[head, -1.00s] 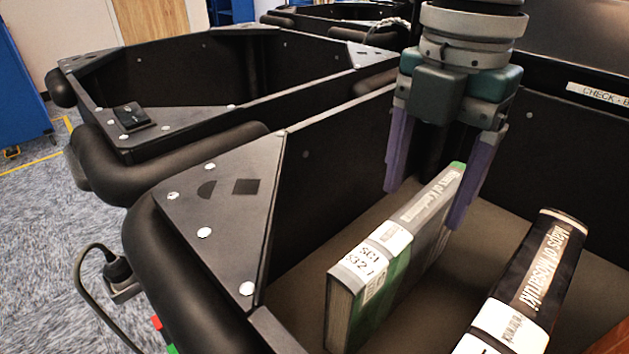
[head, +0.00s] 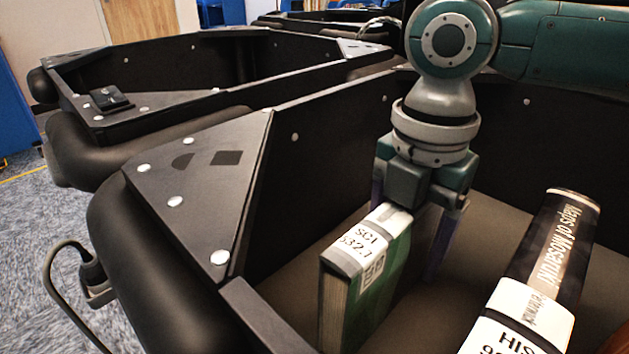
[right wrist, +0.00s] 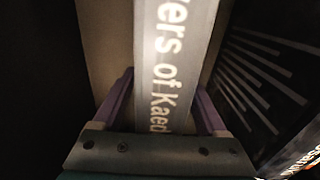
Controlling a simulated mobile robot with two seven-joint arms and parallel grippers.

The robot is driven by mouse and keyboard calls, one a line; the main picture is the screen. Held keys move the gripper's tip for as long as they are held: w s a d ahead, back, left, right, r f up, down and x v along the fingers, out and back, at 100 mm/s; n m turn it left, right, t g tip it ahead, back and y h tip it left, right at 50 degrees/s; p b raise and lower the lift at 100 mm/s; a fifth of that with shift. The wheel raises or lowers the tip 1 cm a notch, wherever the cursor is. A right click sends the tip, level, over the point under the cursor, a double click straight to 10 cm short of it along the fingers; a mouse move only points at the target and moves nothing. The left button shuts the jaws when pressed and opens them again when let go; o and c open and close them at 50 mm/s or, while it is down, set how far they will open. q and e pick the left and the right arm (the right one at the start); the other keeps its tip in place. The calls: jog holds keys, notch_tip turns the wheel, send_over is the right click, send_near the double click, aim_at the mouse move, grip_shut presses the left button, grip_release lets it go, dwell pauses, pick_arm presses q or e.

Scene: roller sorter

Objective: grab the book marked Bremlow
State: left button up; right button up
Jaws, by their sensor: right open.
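A green book with a grey spine (head: 368,275) stands upright in the black bin, its label reading SCI 532.1. In the right wrist view its spine (right wrist: 175,55) shows part of a title, "ers of Kaed". My right gripper (head: 410,222) is lowered over this book, its open purple fingers on either side of the spine. A thick black book, Maps of Mosaluki (head: 548,245), lies to the right with its spine up and an HIS label. I cannot read the name Bremlow clearly on either book. My left gripper is not in view.
The bin's black wall (head: 330,135) rises behind and to the left of the books, with a flat corner plate (head: 205,185). A second, similar bin (head: 160,75) stands beyond. A brownish-red thing (head: 612,338) shows at the lower right edge.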

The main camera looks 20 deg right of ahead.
jog(key=shift+r, duration=0.1)
grip_shut()
dwell(0.4)
dwell(0.8)
